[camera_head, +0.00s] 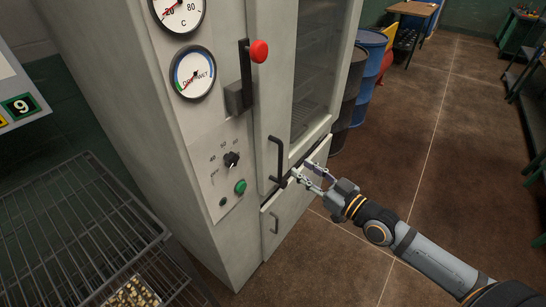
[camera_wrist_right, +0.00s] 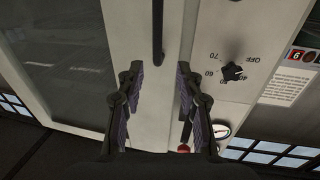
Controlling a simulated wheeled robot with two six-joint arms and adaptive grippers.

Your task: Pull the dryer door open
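The dryer is a tall pale grey cabinet. Its door (camera_head: 268,121) has a glass window (camera_head: 316,70) and looks closed, or very nearly so. A black bar handle (camera_head: 279,160) is fixed low on the door's near edge. It also shows at the top centre of the right wrist view (camera_wrist_right: 158,28). My right gripper (camera_head: 302,169) is just right of the handle's lower end. Its fingers (camera_wrist_right: 156,78) are spread with nothing between them, and the handle lies beyond the tips, in line with the gap. A black latch lever (camera_head: 245,75) with a red knob (camera_head: 260,51) stands upright beside the door. My left gripper is out of view.
A wire rack (camera_head: 80,225) stands at the lower left, with a tray of pale pieces (camera_head: 135,293). Dials, a knob (camera_head: 231,159) and a green button (camera_head: 240,187) are on the panel. Drums (camera_head: 369,65) stand beyond the dryer. The floor at right is clear.

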